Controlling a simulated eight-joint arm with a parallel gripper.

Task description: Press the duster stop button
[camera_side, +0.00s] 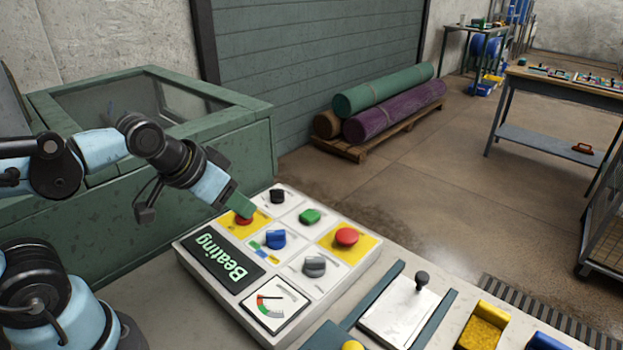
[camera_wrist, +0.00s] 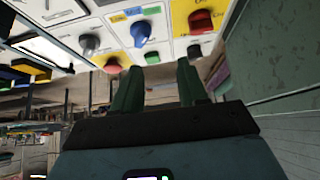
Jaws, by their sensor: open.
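A white control panel (camera_side: 210,292) carries two red buttons on yellow squares. One red button (camera_side: 243,220) is at the panel's left, the other (camera_side: 346,237) at its right. Their labels are too small to read, so I cannot tell which is the duster stop. My gripper (camera_side: 239,202) is open and empty, its green fingertips close above the left red button; contact cannot be told. In the wrist view the fingers (camera_wrist: 157,82) reach toward the panel's edge, and the left red button (camera_wrist: 201,21) lies beyond them, upper right.
The panel also has a black knob (camera_side: 277,196), green button (camera_side: 310,216), blue knob (camera_side: 275,240), grey knob (camera_side: 314,267), gauge (camera_side: 274,304) and a display (camera_side: 223,259) reading "Beating". A green tank (camera_side: 230,142) stands behind. A plate with a black knob (camera_side: 422,279) lies right.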

